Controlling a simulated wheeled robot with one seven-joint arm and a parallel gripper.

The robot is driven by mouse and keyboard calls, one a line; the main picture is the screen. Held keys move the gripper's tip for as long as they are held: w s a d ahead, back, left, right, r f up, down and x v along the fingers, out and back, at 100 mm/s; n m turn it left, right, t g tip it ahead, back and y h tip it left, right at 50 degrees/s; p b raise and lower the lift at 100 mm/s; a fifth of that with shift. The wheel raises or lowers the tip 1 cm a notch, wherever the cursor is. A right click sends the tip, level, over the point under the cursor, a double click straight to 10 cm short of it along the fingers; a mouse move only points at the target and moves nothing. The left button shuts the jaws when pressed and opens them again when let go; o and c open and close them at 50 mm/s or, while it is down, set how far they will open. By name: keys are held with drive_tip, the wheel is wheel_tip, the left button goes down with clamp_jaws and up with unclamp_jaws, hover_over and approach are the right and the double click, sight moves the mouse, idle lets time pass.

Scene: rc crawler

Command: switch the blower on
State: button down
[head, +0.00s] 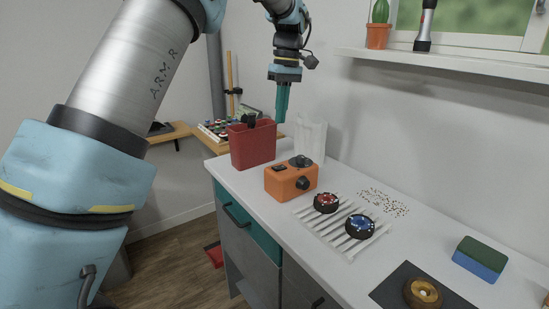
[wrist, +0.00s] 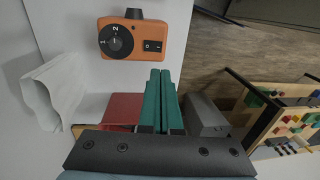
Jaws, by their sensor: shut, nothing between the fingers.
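An orange box (head: 291,182), which looks like the blower, stands on the white worktop. In the wrist view the orange box (wrist: 143,41) shows a round dial (wrist: 116,41) marked 1 and 2, a black rocker switch (wrist: 152,46) marked 0 and I, and a black knob (wrist: 133,13) on its side. Which side of the rocker is pressed is too small to tell. My gripper (head: 282,119) points down with its teal fingers together and empty. It is above the worktop, beyond the orange box and beside the red bin, apart from the box.
A red bin (head: 253,145) and a crumpled white bag (head: 311,138) stand close to my gripper. A white rack (head: 340,222) holds a red-topped and a blue-topped round part. A green and blue sponge (head: 480,258) lies farther right. A window shelf (head: 450,64) runs above.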

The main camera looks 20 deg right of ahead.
sight(275, 168)
drive_tip(key=f+p, duration=0.1)
drive_tip(key=f, duration=0.3)
drive_tip(key=a+f+p, duration=0.1)
drive_tip(key=f, duration=0.3)
drive_tip(key=f+p, duration=0.1)
drive_tip(key=f, duration=0.3)
drive_tip(key=shift+s+a+f, duration=0.2)
drive_tip(key=shift+f, duration=0.25)
drive_tip(key=shift+a+f, duration=0.15)
drive_tip(key=shift+f, duration=0.15)
drive_tip(key=shift+r, duration=0.1)
